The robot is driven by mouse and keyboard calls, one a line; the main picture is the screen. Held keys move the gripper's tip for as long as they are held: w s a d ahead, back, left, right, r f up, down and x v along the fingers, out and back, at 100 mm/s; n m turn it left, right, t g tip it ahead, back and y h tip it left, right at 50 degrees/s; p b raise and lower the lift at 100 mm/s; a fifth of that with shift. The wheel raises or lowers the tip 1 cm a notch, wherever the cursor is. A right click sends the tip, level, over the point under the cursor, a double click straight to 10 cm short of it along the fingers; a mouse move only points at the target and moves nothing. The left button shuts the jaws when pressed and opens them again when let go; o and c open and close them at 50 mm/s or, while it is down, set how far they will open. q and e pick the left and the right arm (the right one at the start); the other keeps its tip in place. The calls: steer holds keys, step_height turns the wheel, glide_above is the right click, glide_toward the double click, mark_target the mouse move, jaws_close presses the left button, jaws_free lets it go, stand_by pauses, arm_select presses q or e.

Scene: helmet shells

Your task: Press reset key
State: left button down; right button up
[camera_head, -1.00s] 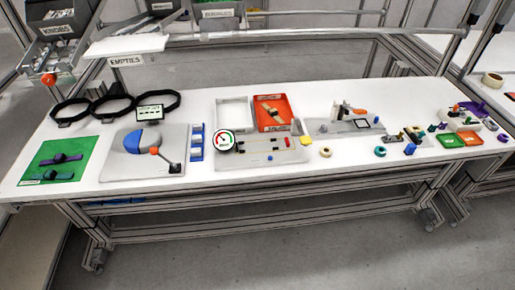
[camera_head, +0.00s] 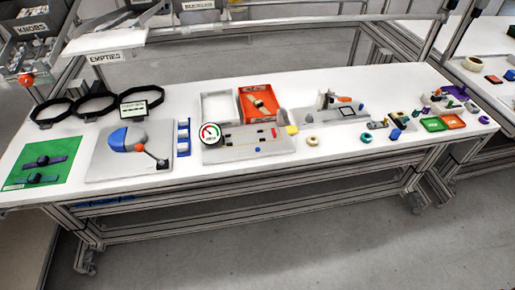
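No key marked as reset can be read at this size. I cannot tell whether one of these is the reset key. A small lit display (camera_head: 141,104) with unreadable text stands at the back left. Neither of my grippers is in view.
A blue-and-white shell (camera_head: 118,138) sits on a grey plate left of a blue rack (camera_head: 183,137). A green mat (camera_head: 18,177) holds straps. A white tray (camera_head: 219,97) and red tray (camera_head: 244,107) stand behind the dial. Small parts crowd the right. The floor in front is clear.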

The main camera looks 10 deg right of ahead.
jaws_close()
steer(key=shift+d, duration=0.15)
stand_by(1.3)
